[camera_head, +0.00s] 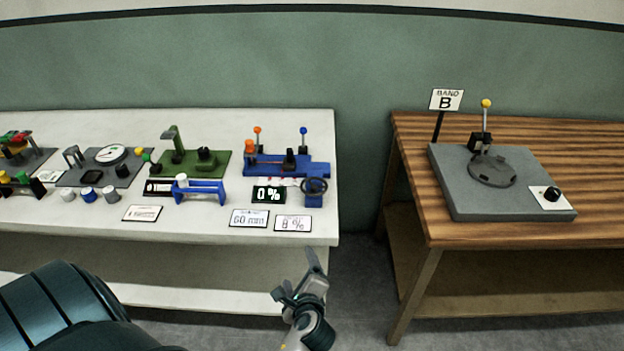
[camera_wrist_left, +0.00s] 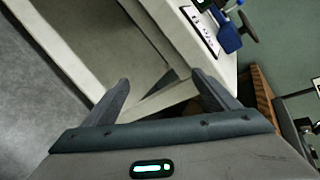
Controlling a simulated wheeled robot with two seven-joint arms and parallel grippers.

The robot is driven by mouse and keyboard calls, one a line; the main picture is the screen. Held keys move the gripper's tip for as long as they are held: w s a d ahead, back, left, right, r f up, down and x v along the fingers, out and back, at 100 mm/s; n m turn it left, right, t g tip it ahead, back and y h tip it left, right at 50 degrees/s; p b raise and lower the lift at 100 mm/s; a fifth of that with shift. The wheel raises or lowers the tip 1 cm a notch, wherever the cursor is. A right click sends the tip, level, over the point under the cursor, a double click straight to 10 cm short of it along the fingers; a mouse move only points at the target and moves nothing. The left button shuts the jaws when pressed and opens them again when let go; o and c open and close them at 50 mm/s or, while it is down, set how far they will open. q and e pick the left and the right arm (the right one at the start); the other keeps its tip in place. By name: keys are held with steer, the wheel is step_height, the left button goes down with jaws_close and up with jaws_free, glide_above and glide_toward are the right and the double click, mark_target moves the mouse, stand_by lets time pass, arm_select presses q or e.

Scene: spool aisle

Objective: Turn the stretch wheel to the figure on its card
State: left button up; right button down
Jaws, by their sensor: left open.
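The stretch wheel (camera_head: 314,187) is a small dark handwheel at the front right end of the blue device (camera_head: 262,166) on the white table. Its black display (camera_head: 268,194) reads 0 %. A white card (camera_head: 293,223) in front of the wheel seems to read 8 %. Another card (camera_head: 249,217) beside it reads 60 mm. My left gripper (camera_head: 298,276) is open and empty, in front of and below the table's front edge, apart from the wheel. In the left wrist view its fingers (camera_wrist_left: 161,82) are spread, with the dark wheel (camera_wrist_left: 247,26) at the upper right. My right gripper is out of view.
The white table (camera_head: 60,228) also bears a green device (camera_head: 190,163), a grey gauge plate (camera_head: 125,172) and several knobs to the left. A wooden bench (camera_head: 400,150) with a grey plate (camera_head: 455,190) and sign B (camera_head: 446,99) stands right, across a gap.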

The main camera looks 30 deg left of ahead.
mark_target(312, 177)
arm_select(q)
steer(key=shift+m+y, duration=0.7)
steer(key=shift+y, duration=0.2)
steer(key=r, duration=0.1)
steer(key=a+r, duration=0.1)
steer(key=r, duration=0.1)
steer(key=w+r, duration=0.1)
steer(key=r, duration=0.1)
steer(key=shift+w+a+r, duration=0.1)
steer(key=shift+a+r, duration=0.15)
steer(key=w+d+r+m+t+y, duration=0.1)
steer(key=w+d+r+m+t, duration=0.2)
steer(key=w+r+m, duration=0.3)
steer(key=w+m, duration=0.2)
steer(key=m, duration=0.1)
steer(key=shift+r+t+y, duration=0.2)
steer(key=shift+t+y, duration=0.1)
steer(key=shift+t, duration=0.1)
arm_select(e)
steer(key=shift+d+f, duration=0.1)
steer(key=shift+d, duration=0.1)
arm_select(q)
steer(key=shift+w+a, duration=0.1)
steer(key=shift+w, duration=0.05)
